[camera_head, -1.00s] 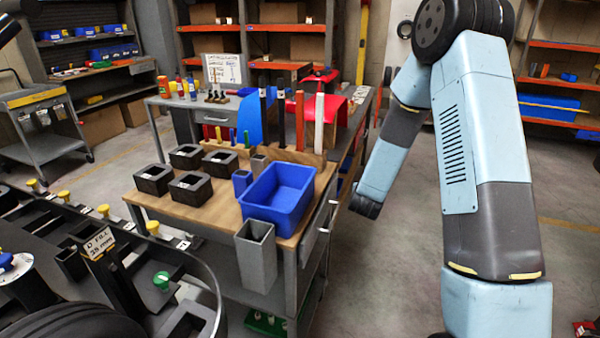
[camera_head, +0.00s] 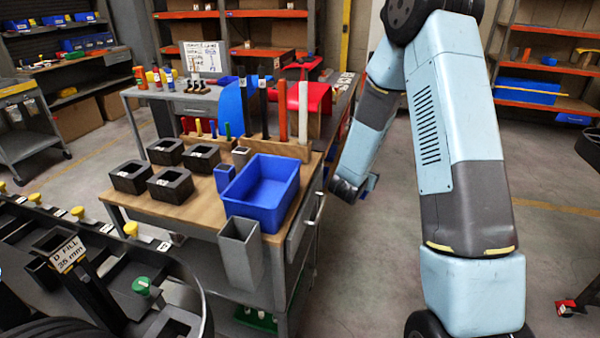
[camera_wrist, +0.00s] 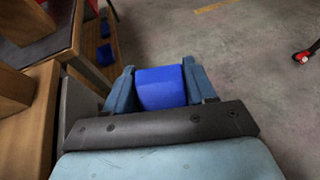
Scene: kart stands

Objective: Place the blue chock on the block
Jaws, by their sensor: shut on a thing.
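The blue chock (camera_wrist: 160,88) is a small blue piece between the two fingers of my gripper (camera_wrist: 158,78) in the wrist view. The fingers press it from both sides, and only its top and near face show. In the head view my gripper (camera_head: 358,190) hangs over the floor, just right of the workbench. A bit of blue shows at its tip, too small to make out. Several black hollow blocks (camera_head: 172,185) stand on the wooden bench top. A wooden block (camera_head: 283,149) holds upright bars at the back. I cannot tell which one is the task's block.
A blue bin (camera_head: 261,192) stands at the bench's right edge, with a grey square tube (camera_head: 240,252) in front. A dark curved rack (camera_head: 105,270) fills the lower left. Open floor (camera_head: 350,285) lies right of the bench. Shelves (camera_head: 550,85) stand behind.

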